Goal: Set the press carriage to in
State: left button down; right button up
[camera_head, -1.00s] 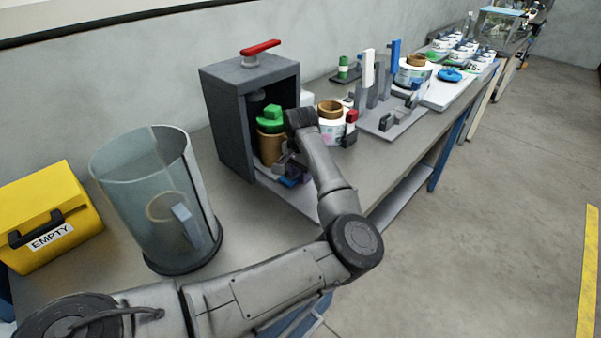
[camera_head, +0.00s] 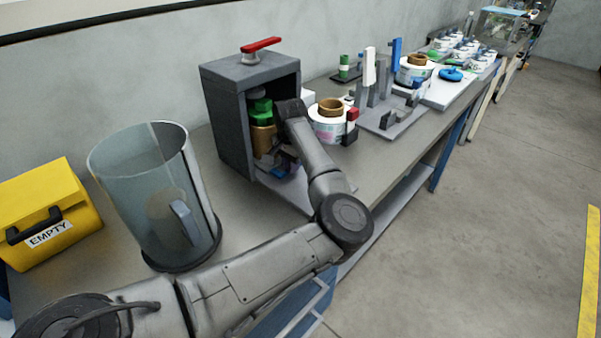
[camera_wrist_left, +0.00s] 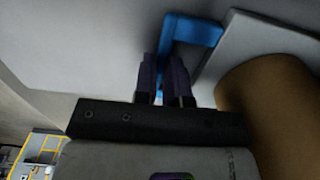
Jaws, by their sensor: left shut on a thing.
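The press (camera_head: 228,120) is a dark grey open-fronted box with a red lever (camera_head: 261,46) on top. The carriage with a brown core (camera_head: 264,139) and a green piece (camera_head: 262,117) on it sits inside the press opening. My left gripper (camera_head: 277,160) is at the opening, partly hidden by my own arm. In the left wrist view, its purple-dark fingers (camera_wrist_left: 167,75) are shut on the blue handle (camera_wrist_left: 192,29). The handle joins a pale grey plate (camera_wrist_left: 255,42) next to the brown core (camera_wrist_left: 275,110). My right gripper is out of view.
A clear cylinder guard (camera_head: 150,190) and a yellow box marked EMPTY (camera_head: 45,210) stand left of the press. A white labelled reel (camera_head: 328,128) and a grey fixture (camera_head: 395,128) stand to the right. The floor in front of the bench is clear.

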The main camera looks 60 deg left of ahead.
pick_arm(q)
jog(key=a, duration=0.1)
jog(key=s+a, duration=0.1)
jog(key=a, duration=0.1)
jog(key=shift+a, duration=0.25)
jog(key=c, duration=1.6)
grip_release()
jog(key=o, duration=0.4)
jog(key=shift+a, duration=0.2)
jog(key=shift+d, duration=0.1)
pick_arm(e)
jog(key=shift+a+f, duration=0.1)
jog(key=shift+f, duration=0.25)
pick_arm(q)
jog(key=shift+d, duration=0.1)
